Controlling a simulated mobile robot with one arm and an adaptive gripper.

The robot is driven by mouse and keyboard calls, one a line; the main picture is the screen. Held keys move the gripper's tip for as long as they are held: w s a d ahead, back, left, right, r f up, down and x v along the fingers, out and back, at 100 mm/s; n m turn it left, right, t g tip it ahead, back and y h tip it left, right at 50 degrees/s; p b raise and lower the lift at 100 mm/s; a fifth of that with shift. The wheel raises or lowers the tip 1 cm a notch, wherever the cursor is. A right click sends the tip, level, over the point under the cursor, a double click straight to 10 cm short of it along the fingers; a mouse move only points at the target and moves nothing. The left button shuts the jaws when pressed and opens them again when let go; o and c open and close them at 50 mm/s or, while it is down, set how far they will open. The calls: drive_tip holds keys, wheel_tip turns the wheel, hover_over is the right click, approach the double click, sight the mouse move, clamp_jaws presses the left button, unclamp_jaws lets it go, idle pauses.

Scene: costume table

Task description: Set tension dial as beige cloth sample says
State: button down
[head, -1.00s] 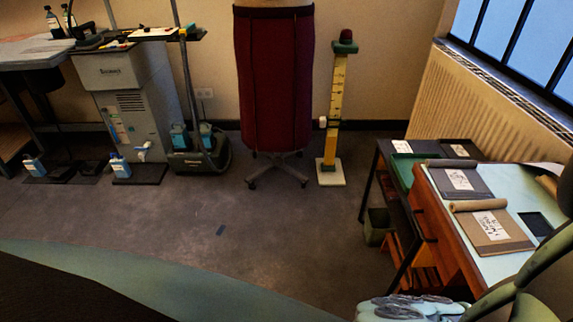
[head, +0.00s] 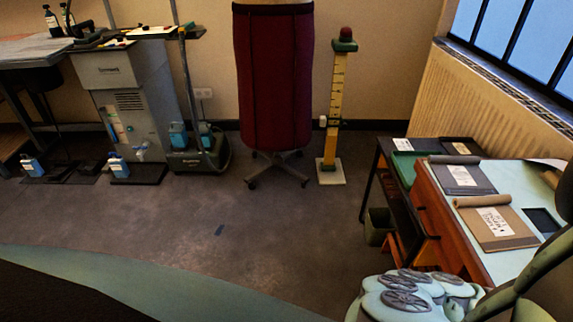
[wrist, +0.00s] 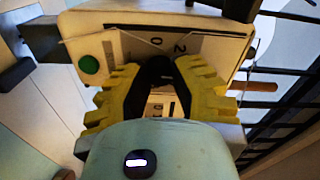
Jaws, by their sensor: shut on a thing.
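In the wrist view, my gripper (wrist: 164,76) has yellow toothed fingers, closed around a black dial (wrist: 156,68). My gripper is not visible there.
A green round button (wrist: 88,65) is on the plate, left of the dial. A grey cloth sample (head: 480,187) lies beyond the beige one on the pale tabletop (head: 502,262).

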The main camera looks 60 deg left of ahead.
drive_tip(key=shift+a+f, duration=0.1)
drive_tip(key=c, duration=0.8)
unclamp_jaws()
drive_tip(key=shift+o, duration=0.2)
drive_tip(key=v, duration=0.7)
drive_tip(key=shift+s, duration=0.2)
drive_tip(key=shift+a, duration=0.1)
